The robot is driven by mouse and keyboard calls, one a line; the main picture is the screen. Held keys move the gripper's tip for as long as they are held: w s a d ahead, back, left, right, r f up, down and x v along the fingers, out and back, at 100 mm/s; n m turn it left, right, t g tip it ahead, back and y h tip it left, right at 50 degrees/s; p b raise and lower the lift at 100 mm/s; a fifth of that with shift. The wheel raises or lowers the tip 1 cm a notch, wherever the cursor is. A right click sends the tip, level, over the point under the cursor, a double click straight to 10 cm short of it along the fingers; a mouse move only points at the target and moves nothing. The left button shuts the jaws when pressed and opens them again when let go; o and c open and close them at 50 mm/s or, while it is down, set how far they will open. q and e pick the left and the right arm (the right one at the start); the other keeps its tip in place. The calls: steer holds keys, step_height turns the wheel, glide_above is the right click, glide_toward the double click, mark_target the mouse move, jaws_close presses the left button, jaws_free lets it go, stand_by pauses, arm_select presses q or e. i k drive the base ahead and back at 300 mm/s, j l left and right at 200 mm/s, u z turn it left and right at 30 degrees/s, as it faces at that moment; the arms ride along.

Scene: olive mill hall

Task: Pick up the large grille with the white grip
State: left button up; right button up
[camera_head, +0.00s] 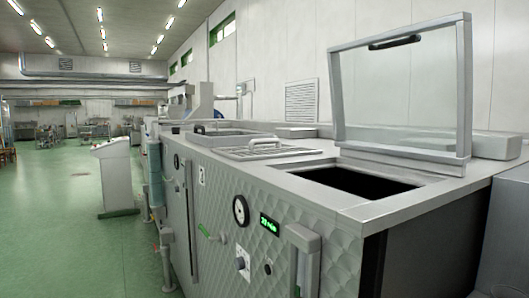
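A metal grille (267,153) lies flat on the steel top of a long machine, near the middle of the view. A pale, arched grip (265,143) stands up from it. Its slats run across an almost rectangular frame. Neither of my grippers is in view, so nothing shows in contact with the grille.
A glazed lid (402,88) stands open behind a dark opening (360,181), right of the grille. A framed hatch (218,137) lies left. Green floor (62,210) is clear at left.

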mark_target(279, 145)
steer(key=i+j+u, duration=0.4)
steer(key=i+j, duration=0.15)
steer(key=i+j+u, duration=0.6)
steer(key=i, duration=0.85)
steer(key=i+j+u, duration=0.15)
steer(key=i, duration=0.9)
steer(key=i+z, duration=0.35)
steer(key=z, duration=0.15)
steer(key=i+j+z, duration=0.15)
steer(key=i+z, duration=0.15)
steer(key=z, duration=0.15)
steer(key=i+j+z, duration=0.25)
steer(key=z, duration=0.25)
steer(key=i+j+z, duration=0.3)
steer(key=z, duration=0.2)
